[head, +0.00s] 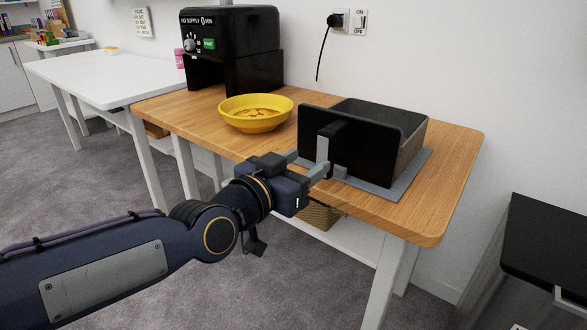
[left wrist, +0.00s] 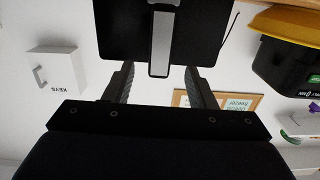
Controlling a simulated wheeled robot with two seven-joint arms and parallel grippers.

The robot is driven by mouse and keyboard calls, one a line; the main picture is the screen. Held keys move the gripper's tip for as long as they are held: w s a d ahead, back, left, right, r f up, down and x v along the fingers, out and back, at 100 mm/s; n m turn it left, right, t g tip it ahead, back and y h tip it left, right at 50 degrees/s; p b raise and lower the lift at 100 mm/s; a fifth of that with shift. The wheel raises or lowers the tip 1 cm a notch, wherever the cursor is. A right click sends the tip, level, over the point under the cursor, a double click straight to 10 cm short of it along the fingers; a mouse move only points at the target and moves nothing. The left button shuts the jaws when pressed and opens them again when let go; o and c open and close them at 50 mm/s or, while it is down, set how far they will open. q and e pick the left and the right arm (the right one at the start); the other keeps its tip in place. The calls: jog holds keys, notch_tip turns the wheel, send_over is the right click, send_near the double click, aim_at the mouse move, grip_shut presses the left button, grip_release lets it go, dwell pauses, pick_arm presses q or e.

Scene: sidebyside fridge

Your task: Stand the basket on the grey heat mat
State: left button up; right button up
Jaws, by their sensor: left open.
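The basket (head: 408,152) is a dark open-topped drawer with a black front panel and a grey-and-black handle. It stands upright on the grey heat mat (head: 388,190) on the wooden table, with mat showing along its front and right sides. My left gripper (head: 312,164) is open at the handle, in front of the panel. In the left wrist view, the handle (left wrist: 162,45) has its end between the two spread fingertips, with a visible gap on each side. Part of the mat is hidden under the basket. My right gripper is not in view.
A yellow bowl (head: 256,114) with food in it stands left of the basket. The black air fryer (head: 230,55) stands behind the bowl. The wooden table (head: 455,165) is clear at its right end. A dark stool-like surface (head: 550,240) is at right.

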pick_arm(q)
jog(key=s+a+f+n+g+y, duration=0.4)
jog(key=s+a+f+n+y, duration=0.1)
jog(key=s+a+f, duration=0.75)
jog(key=s+a+f+n+g, duration=0.3)
jog(key=s+a+f+g, duration=0.2)
jog(key=s+f, duration=0.5)
jog(key=shift+s+a+f+y, duration=0.25)
jog(key=shift+s+a+y, duration=0.15)
jog(key=shift+s, duration=0.45)
notch_tip(320, 180, up, 35)
jog(key=p, duration=3.5)
jog(key=shift+r, duration=0.15)
